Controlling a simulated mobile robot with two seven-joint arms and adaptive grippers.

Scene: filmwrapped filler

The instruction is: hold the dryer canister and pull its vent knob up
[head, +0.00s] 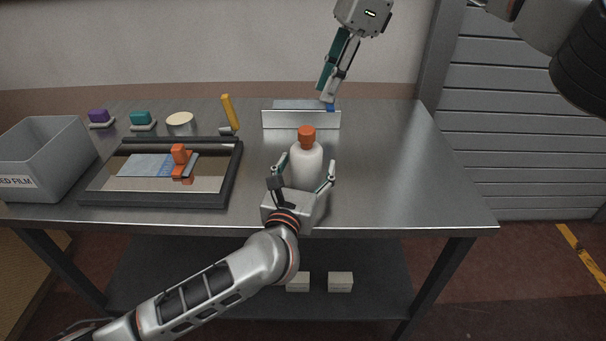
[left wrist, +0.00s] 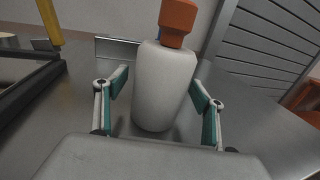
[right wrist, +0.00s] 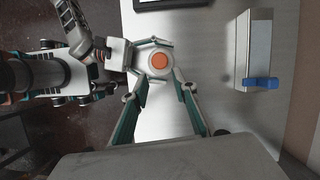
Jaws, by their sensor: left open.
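The dryer canister (head: 306,165) is a white bottle-shaped body standing upright on the steel table, with an orange vent knob (head: 306,135) on top. My left gripper (head: 305,172) is open, with one finger on each side of the canister's body. In the left wrist view the canister (left wrist: 163,88) stands between the fingers, with gaps showing beside it. My right gripper (head: 327,92) is up over the table's back, pointing down. In the right wrist view its fingers are spread and empty, and the orange knob (right wrist: 159,62) shows below, near the line between the fingertips.
A low holder (head: 300,119) with a blue piece stands behind the canister. Left are a black-framed tray (head: 90,199) with an orange tool, a grey bin (head: 50,150), a yellow-handled tool (head: 228,110) and small coloured blocks. The table's right side is clear.

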